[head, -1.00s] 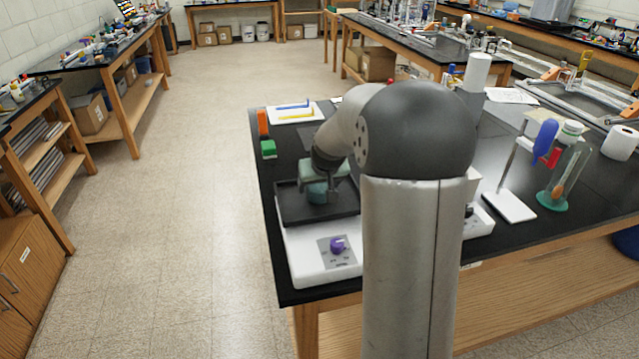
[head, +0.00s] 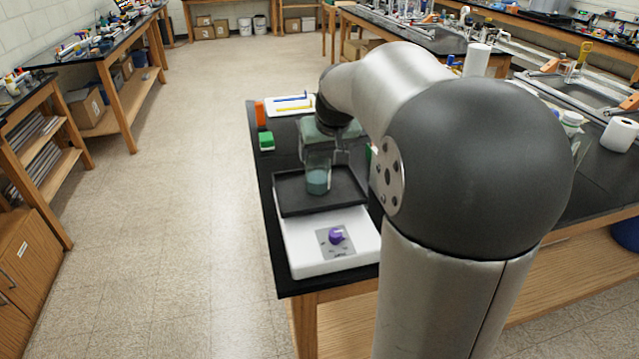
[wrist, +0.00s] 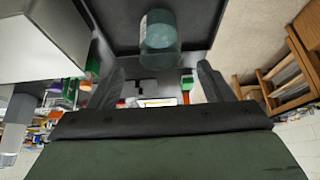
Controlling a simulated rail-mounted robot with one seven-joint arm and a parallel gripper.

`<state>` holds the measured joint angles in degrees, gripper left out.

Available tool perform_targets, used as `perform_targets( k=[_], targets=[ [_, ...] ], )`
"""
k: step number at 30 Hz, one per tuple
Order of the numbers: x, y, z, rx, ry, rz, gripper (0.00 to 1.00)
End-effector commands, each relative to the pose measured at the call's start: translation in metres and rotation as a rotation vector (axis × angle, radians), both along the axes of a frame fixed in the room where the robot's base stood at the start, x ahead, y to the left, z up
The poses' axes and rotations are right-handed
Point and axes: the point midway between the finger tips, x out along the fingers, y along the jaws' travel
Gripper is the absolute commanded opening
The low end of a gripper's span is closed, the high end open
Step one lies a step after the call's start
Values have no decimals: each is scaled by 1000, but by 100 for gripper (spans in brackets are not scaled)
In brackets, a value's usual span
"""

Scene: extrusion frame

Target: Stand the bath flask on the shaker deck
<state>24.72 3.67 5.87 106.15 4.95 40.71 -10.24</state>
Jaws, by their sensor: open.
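The bath flask (head: 317,181) is clear glass with blue-green liquid in its bottom. It stands upright on the dark, rimmed shaker deck (head: 345,203), near its middle. In the wrist view the flask (wrist: 159,38) lies beyond my open fingers, with a gap between. My gripper (wrist: 161,82) is open and empty. In the head view my gripper (head: 330,135) is behind and above the flask, partly hidden by my arm and overlapping the flask's top in the picture.
The white shaker base (head: 300,250) has a purple knob (head: 336,236) in front. A green block (head: 266,141), an orange block (head: 260,114) and a white tray with pens (head: 290,106) lie behind on the black bench. My arm hides much of the bench's right side.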

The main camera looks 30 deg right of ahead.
Motion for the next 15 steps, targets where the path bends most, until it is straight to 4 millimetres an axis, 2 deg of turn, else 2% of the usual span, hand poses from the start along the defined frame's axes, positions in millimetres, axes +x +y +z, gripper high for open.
perform_targets(
  k=[4, 7, 8, 11, 12, 15],
  targets=[
    [-7, 9, -1, 3, 13, 9, 74],
    [-37, 42, -16, 17, 72, 45, 74],
    [-51, 56, -23, 21, 100, 59, 74],
    [-113, 101, -51, 38, 210, 112, 74],
    [-139, 116, -62, 44, 253, 132, 74],
    [-200, 142, -89, 49, 353, 174, 74]
  ],
)
